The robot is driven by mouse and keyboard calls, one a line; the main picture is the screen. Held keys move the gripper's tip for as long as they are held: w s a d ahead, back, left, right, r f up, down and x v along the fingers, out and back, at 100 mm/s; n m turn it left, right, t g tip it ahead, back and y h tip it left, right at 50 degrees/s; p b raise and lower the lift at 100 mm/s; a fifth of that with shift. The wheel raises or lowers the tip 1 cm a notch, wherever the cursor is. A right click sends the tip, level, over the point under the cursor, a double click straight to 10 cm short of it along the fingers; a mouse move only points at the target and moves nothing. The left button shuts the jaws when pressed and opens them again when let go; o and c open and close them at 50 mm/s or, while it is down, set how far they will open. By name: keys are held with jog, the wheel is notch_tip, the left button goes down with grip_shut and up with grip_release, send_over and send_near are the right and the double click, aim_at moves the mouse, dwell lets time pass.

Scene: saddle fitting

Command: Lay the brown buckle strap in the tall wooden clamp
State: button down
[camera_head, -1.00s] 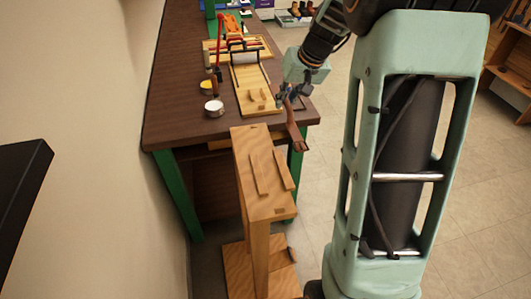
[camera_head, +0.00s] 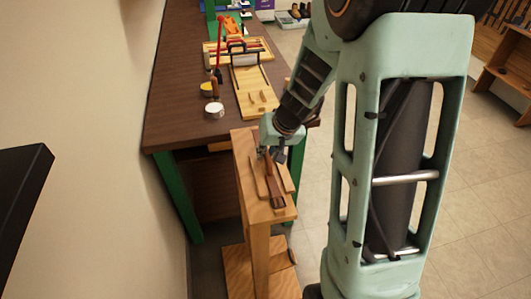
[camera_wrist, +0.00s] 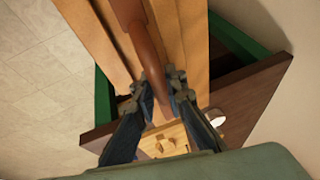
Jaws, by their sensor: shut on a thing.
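The brown buckle strap (camera_head: 275,189) is in my gripper (camera_head: 271,154), over the top of the tall wooden clamp (camera_head: 247,175). In the head view the strap lines up with the gap between the clamp's two raised wooden strips, its free end toward the near end of the clamp. In the wrist view my gripper (camera_wrist: 160,92) is shut on the strap (camera_wrist: 143,42), with one finger on each side. The clamp (camera_wrist: 183,35) shows beneath it there. I cannot tell whether the strap touches the clamp's top.
The dark workbench (camera_head: 180,105) with green legs stands behind the clamp. On it are a light wooden board (camera_head: 247,75), a white round tin (camera_head: 214,109), a yellow tin (camera_head: 207,88) and several tools. A wall is at the left; open floor lies at the right.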

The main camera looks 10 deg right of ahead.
jog(key=shift+f, duration=0.1)
jog(key=c, duration=2)
grip_release()
jog(key=shift+o, duration=0.2)
jog(key=shift+r, duration=0.25)
jog(key=p+v, duration=0.1)
jog(key=v, duration=1.1)
jog(key=shift+p, duration=0.4)
